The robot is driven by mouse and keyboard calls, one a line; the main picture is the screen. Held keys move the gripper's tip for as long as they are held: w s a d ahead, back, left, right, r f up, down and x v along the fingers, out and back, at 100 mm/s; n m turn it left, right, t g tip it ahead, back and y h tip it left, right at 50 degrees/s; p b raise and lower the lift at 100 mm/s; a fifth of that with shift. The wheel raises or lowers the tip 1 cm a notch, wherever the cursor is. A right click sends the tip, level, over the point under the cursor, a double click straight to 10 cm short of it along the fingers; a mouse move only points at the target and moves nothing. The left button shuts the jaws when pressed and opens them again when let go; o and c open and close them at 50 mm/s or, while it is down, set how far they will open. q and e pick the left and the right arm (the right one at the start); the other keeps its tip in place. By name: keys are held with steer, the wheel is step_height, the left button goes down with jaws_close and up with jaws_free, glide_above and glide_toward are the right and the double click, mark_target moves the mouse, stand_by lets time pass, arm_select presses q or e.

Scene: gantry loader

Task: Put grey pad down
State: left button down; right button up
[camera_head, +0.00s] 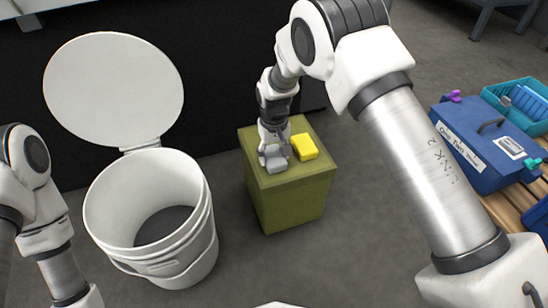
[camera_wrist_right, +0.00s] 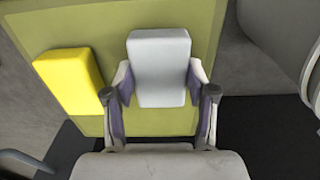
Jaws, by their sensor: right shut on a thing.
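The grey pad (camera_head: 274,162) is at the top of the olive-green box (camera_head: 290,205), toward the left of its top face. My right gripper (camera_head: 273,150) reaches down from above and is shut on the pad. In the right wrist view the pad (camera_wrist_right: 160,68) sits between the two fingers (camera_wrist_right: 160,92), over the green top. I cannot tell whether the pad's underside touches the box. A yellow block (camera_head: 304,147) lies on the box top beside the pad, apart from it. My left arm shows at the left edge; its gripper is out of view.
A white bin (camera_head: 150,225) with its round lid (camera_head: 113,90) raised stands left of the box. A blue toolbox (camera_head: 480,150) and teal tray (camera_head: 520,100) are on a wooden surface at right. Grey floor is clear before the box.

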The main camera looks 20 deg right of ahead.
mark_target(275, 156)
steer(key=o, duration=1)
steer(key=shift+f, duration=0.15)
step_height(275, 156, up, 12)
steer(key=p, duration=0.7)
steer(key=s+d+f, duration=0.1)
steer(key=s+f, duration=0.1)
steer(key=f, duration=0.1)
steer(key=s+d+f, duration=0.1)
steer(key=s+f, duration=0.1)
steer(key=f, duration=0.1)
steer(key=s+d+f, duration=0.1)
steer(key=s+f, duration=0.1)
steer(key=f, duration=0.1)
steer(key=s+d+f, duration=0.2)
steer(key=s+f, duration=0.3)
steer(key=s, duration=0.3)
steer(key=s+d+f, duration=0.2)
steer(key=s+f, duration=0.3)
steer(key=s, duration=1.6)
steer(key=shift+m, duration=0.4)
steer(key=r+p, duration=3.8)
steer(key=p, duration=0.1)
steer(key=shift+d+r, duration=0.2)
steer(key=shift+r, duration=0.05)
